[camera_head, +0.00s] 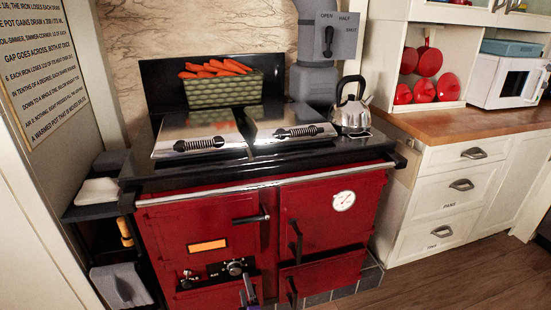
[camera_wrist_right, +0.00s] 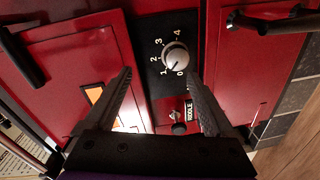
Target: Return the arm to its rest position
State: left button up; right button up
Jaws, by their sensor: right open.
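My right gripper (camera_head: 248,292) shows at the bottom edge of the head view, low in front of the red range cooker (camera_head: 185,231). Most of that arm is out of the picture. In the right wrist view the right gripper (camera_wrist_right: 160,76) is open, with nothing between its two fingers. A numbered control knob (camera_wrist_right: 177,56) on the cooker's black panel lies beyond the fingertips. It also shows in the head view (camera_head: 235,268). The gripper looks apart from the knob. My left gripper is not in view.
The cooker's door handles (camera_head: 296,240) stick out near the gripper. A kettle (camera_head: 352,108) and a green box of carrots (camera_head: 223,88) stand on the cooker top. White drawers (camera_head: 450,205) are at right. The wooden floor (camera_head: 460,280) at lower right is clear.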

jog(key=s+d+r+m+g+h, duration=0.1)
jog(key=s+d+r+m+g, duration=0.65)
jog(key=d+r, duration=0.75)
jog(key=s+d+m+g+h, duration=0.15)
jog(key=s+d+m, duration=0.3)
jog(key=s, duration=0.65)
jog(key=s+d+m+g+h, duration=0.1)
jog(key=s+d+m+g, duration=0.3)
jog(key=s, duration=0.7)
jog(key=s+d+m+t+h, duration=0.1)
jog(key=s+d+m+h, duration=0.15)
jog(key=s+d, duration=0.6)
pick_arm(q)
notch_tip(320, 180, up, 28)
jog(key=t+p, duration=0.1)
jog(key=p, duration=2.3)
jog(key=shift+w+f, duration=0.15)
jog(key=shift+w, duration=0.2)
pick_arm(e)
notch_tip(320, 180, up, 27)
jog(key=s+a+t, duration=0.1)
jog(key=a, duration=0.2)
jog(key=shift+s+y, duration=0.2)
jog(key=shift+y, duration=0.2)
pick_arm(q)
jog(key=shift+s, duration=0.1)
pick_arm(e)
jog(key=shift+s, duration=0.1)
jog(key=shift+c, duration=0.3)
